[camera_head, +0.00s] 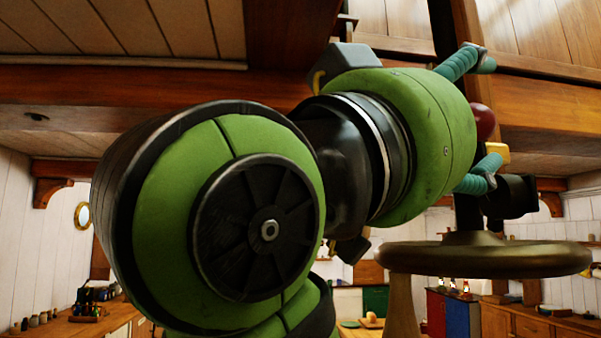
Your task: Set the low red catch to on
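A yellow block (495,152) sits by the lower finger.
A dark post and wooden beams stand close behind. Counters with small bottles (90,300) and a red and blue cabinet (452,312) are farther back.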

